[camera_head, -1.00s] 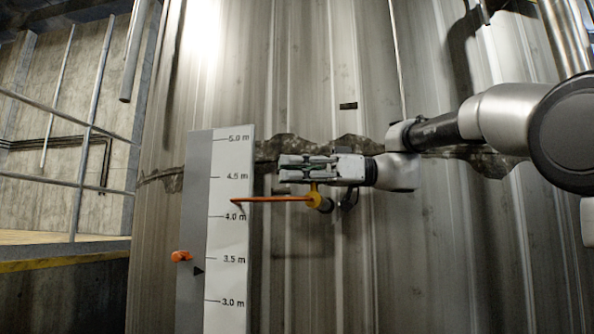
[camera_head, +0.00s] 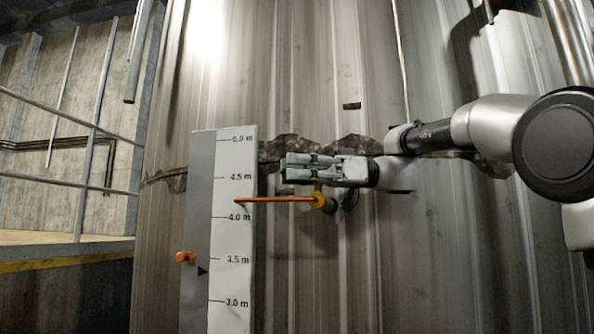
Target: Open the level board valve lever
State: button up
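The level board (camera_head: 232,275) stands upright against the tank, with marks from 3.0 m to 5.0 m. An orange valve lever (camera_head: 275,200) lies level, its free end in front of the board near the 4.0 m mark. Its yellow hub (camera_head: 318,197) is at the lever's right end, on a short pipe stub. My gripper (camera_head: 287,168) points left, just above the lever and hub in the picture. Its two fingers lie side by side and look close together; whether they are apart is unclear. Contact with the lever cannot be told.
A large ribbed metal tank (camera_head: 300,90) fills the background. An orange knob (camera_head: 185,257) sits on the board's grey left side. A railing (camera_head: 85,180) and a concrete wall are at far left. The space below the lever looks clear.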

jog(key=shift+r, duration=0.1)
notch_tip(320, 180, up, 10)
jog(key=shift+f, duration=0.1)
dwell(0.4)
